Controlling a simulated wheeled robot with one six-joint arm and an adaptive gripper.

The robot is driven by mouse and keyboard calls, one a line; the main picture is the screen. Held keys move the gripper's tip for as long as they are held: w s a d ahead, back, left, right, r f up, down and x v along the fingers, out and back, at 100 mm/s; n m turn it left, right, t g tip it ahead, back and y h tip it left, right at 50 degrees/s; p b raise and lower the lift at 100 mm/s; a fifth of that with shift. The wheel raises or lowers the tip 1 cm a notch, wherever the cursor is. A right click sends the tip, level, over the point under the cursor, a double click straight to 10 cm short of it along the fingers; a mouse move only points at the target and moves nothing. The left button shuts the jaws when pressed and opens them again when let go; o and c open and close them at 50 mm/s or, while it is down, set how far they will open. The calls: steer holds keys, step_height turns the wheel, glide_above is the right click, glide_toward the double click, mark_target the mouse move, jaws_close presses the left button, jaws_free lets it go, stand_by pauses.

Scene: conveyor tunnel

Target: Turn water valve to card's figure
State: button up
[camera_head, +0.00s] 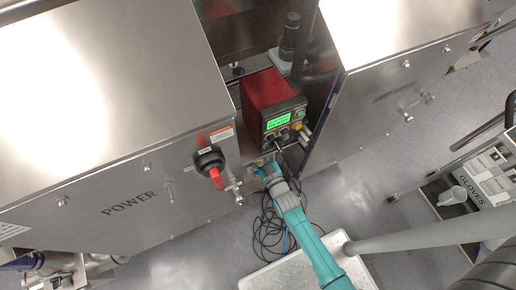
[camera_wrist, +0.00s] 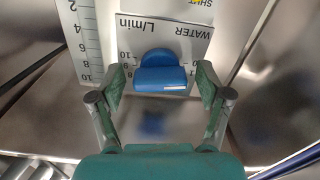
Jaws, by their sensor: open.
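A blue water valve knob (camera_wrist: 160,74) shows in the wrist view, with a short white mark on its lower right edge. In the head view my gripper (camera_head: 266,170) is at the recess below a red box; the knob is not distinguishable there. I cannot identify the card with its figure.
The red box (camera_head: 270,92) has a green screen and buttons. A red-handled switch (camera_head: 210,162) is on the left steel cabinet (camera_head: 110,180) marked POWER. Steel panels flank the recess. Black cables (camera_head: 265,232) lie on the floor. A "GLOVES" rack (camera_head: 480,180) stands right.

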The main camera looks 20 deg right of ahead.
steer(key=c, duration=1.2)
steer(key=shift+o, duration=0.2)
steer(key=shift+m, duration=0.4)
steer(key=m, duration=0.4)
steer(key=shift+m, duration=0.4)
steer(key=m, duration=0.6)
